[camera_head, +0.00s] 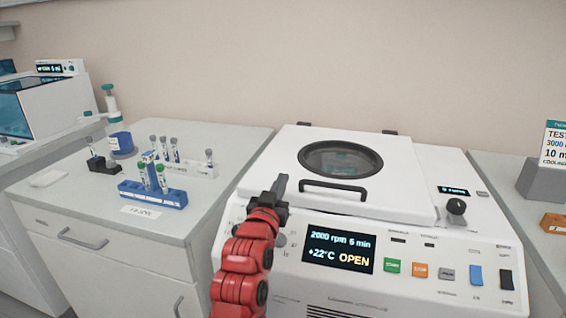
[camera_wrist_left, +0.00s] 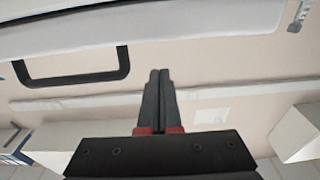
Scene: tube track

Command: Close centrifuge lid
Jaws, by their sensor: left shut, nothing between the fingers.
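The white centrifuge (camera_head: 300,262) stands in front of me. Its lid (camera_head: 270,160) lies down flat or nearly flat over the body, with a round dark window (camera_head: 341,159) and a black bar handle (camera_head: 333,188) at its front. Whether a small gap remains under the lid I cannot tell. The display (camera_head: 339,247) reads OPEN. My left gripper (camera_head: 281,184) is shut and empty at the lid's front left, left of the handle. In the left wrist view the shut fingers (camera_wrist_left: 159,75) are beside the handle (camera_wrist_left: 75,80), apart from it in the picture. My right gripper is out of view.
On the left bench stand a blue tube rack (camera_head: 153,194), a white rack (camera_head: 190,167) and a blue-labelled jar (camera_head: 121,144). A grey sign stand (camera_head: 541,182) and an orange block (camera_head: 553,222) are at the right.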

